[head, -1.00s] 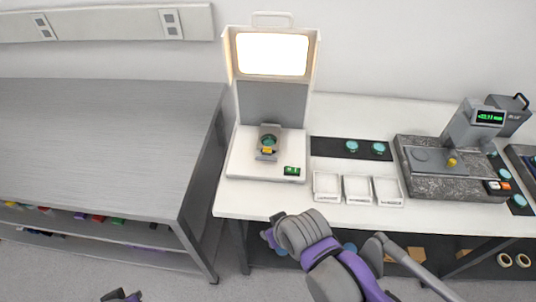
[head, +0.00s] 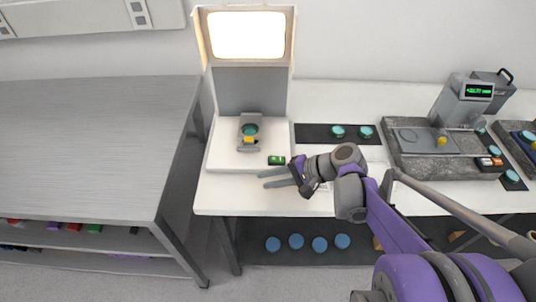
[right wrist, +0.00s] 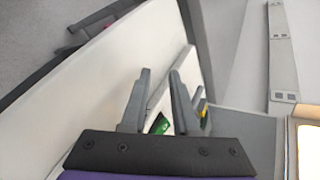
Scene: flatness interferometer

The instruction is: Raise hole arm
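The flatness interferometer (head: 235,160) stands at the left end of the white bench, with a bright lit screen (head: 247,35) on top. On its base is a small grey holder (head: 243,143) with a teal disc (head: 249,129) and an orange-yellow tab (head: 249,140), which I take for the hole arm; its exact pose is too small to tell. My right gripper (head: 262,180) is open and empty, just in front of the base, fingers pointing left. In the right wrist view its fingers (right wrist: 160,76) are apart, with the yellow tab (right wrist: 204,111) beyond the right finger. My left gripper is out of view.
A black mat (head: 312,134) with teal discs lies to the right, then a granite gauge stand (head: 425,160). My right forearm covers the white trays. A grey table (head: 90,140) stands left.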

